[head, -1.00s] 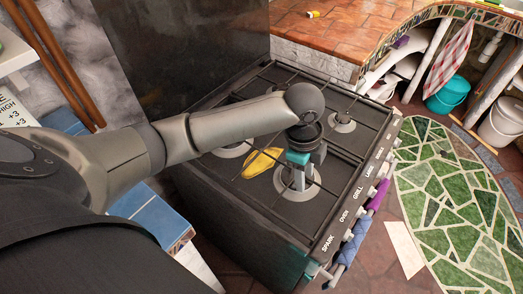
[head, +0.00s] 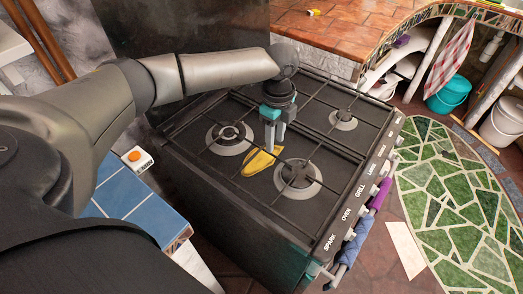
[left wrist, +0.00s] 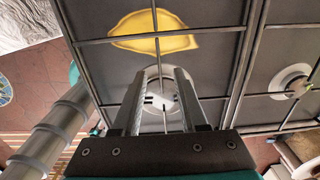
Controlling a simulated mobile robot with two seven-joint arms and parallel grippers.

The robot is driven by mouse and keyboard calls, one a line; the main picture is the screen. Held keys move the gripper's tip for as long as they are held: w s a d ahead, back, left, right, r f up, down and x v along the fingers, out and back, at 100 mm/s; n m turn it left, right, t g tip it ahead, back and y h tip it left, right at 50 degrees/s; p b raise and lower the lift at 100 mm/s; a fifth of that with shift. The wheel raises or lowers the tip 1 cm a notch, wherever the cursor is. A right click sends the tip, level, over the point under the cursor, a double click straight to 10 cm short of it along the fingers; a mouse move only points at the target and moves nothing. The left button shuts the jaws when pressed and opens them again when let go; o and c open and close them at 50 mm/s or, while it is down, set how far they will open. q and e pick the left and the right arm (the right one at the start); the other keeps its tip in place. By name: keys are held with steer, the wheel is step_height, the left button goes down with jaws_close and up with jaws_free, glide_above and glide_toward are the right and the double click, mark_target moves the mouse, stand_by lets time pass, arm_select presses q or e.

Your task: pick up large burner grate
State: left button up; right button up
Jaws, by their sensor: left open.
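The large burner grate (head: 330,143) is a frame of thin black bars lying over the stove top. It fills much of the left wrist view (left wrist: 100,40). My left gripper (head: 274,148) is open and points down over the middle of the stove, between the burners. In the left wrist view my left gripper (left wrist: 163,76) has its two fingers apart with no object held between them. Grate bars run beyond and beside the fingers. I cannot tell whether the fingertips touch a bar. My right gripper is not in view.
A yellow flat shape (head: 258,163) lies under the bars. Round burners (head: 230,138) sit below the grate. Knobs and a towel rail (head: 352,240) line the stove's front. A blue-tiled counter (head: 130,195) stands left, and a dark panel (head: 180,35) rises behind.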

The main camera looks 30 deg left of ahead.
mark_target(273, 155)
arm_select(q)
step_height(273, 155, down, 7)
steer(key=shift+a+r+b, duration=0.1)
steer(key=shift+a+b, duration=0.05)
steer(key=shift+b, duration=0.7)
steer(key=shift+c, duration=0.4)
jaws_close()
stand_by(0.5)
